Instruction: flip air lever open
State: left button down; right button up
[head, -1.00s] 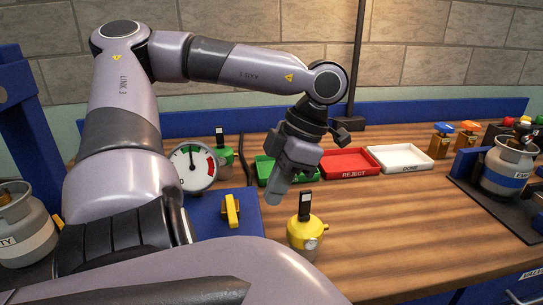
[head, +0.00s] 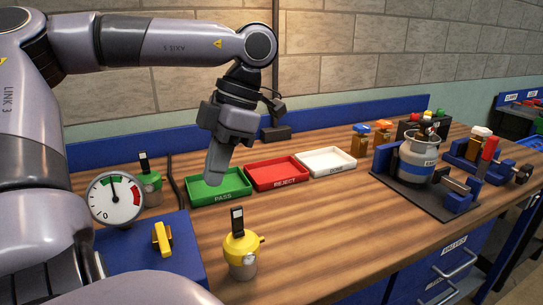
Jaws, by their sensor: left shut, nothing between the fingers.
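A yellow lever (head: 162,238) stands upright on the blue box (head: 190,258) at lower left, beside a round gauge (head: 116,199). I cannot tell which of these is the air lever. My right gripper is not in view.
A yellow-topped device (head: 241,256) stands near the front, with a green-topped one (head: 149,183) behind the gauge. The PASS (head: 220,198), red REJECT (head: 277,185) and white DONE (head: 327,169) trays line the back. The front middle is clear.

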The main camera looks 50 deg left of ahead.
aim_at(161, 231)
jog(key=k+l, duration=0.15)
jog(key=l, duration=0.15)
jog(key=k+l, duration=0.15)
jog(key=l, duration=0.15)
jog(key=k+l, duration=0.1)
jog(key=l, duration=0.25)
jog(key=k+l, duration=0.15)
jog(key=l, duration=0.15)
